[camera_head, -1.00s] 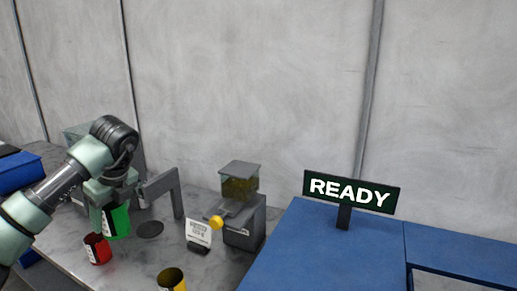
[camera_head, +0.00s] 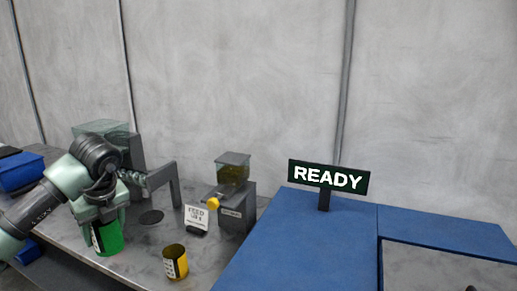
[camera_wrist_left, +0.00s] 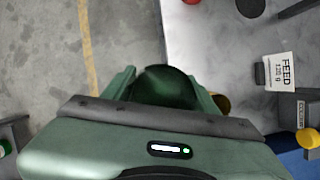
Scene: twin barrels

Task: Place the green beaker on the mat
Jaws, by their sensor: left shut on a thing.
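The green beaker (camera_head: 108,240) is in my left gripper (camera_head: 98,213), which is shut on it, at the left of the head view. It looks about upright, with a white label on its side. In the left wrist view the dark green mouth of the beaker (camera_wrist_left: 168,86) shows between the fingers. I cannot tell for sure which surface is the mat; a wide blue surface (camera_head: 285,235) lies to the right, well apart from the beaker. My right gripper is not in view.
A yellow beaker (camera_head: 175,263) stands on the grey counter (camera_head: 145,262) to the right. Behind are a small FEED card (camera_head: 196,215), a dispenser (camera_head: 233,190), a grey bracket (camera_head: 172,180) and a dark disc (camera_head: 151,217). A READY sign (camera_head: 328,177) stands on the blue surface.

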